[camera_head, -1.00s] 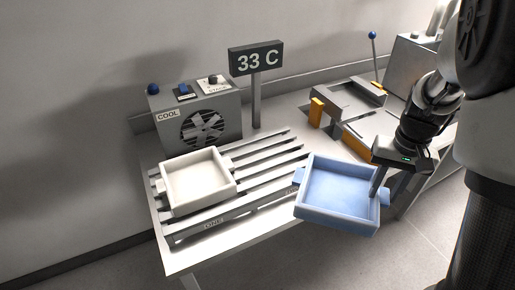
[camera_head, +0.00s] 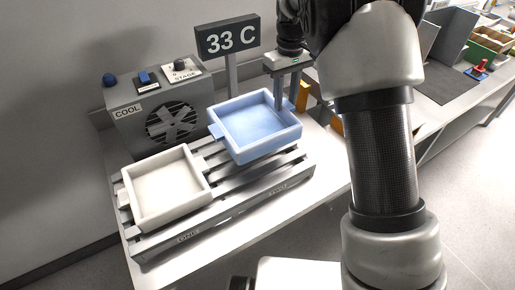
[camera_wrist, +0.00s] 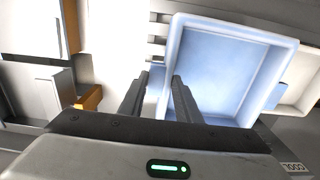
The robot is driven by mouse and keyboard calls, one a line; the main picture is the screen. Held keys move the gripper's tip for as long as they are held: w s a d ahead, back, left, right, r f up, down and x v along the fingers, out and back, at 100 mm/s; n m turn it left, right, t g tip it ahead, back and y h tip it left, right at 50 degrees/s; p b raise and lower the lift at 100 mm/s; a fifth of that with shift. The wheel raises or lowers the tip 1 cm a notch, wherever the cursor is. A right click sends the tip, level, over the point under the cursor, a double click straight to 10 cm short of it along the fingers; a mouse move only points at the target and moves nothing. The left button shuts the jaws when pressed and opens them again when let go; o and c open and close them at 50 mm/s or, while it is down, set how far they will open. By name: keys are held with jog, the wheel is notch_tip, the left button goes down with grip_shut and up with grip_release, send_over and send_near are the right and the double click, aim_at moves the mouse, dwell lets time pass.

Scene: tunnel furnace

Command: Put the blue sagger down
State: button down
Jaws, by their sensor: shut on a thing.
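The blue sagger (camera_head: 256,127) is a square, open tray with side tabs. In the head view it is over the right part of the slatted rack (camera_head: 245,201), near the part marked TWO. I cannot tell whether it touches the slats. My gripper (camera_head: 285,98) is shut on its right side tab. In the wrist view the fingers (camera_wrist: 155,88) are at the edge of the blue sagger (camera_wrist: 222,75), which looks empty.
A white sagger (camera_head: 166,187) sits on the rack's left part, marked ONE, close to the blue one. Behind stand the COOL fan box (camera_head: 163,108) and a 33 C sign (camera_head: 228,38). The table's right end (camera_head: 325,165) is bare.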

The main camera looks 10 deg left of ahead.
aim_at(282, 122)
jog(key=f, duration=0.9)
jog(key=shift+w+a+f, duration=0.15)
jog(key=shift+w+f, duration=0.05)
jog(key=shift+f, duration=0.1)
jog(key=c, duration=1.3)
grip_release()
jog(key=shift+s, duration=0.1)
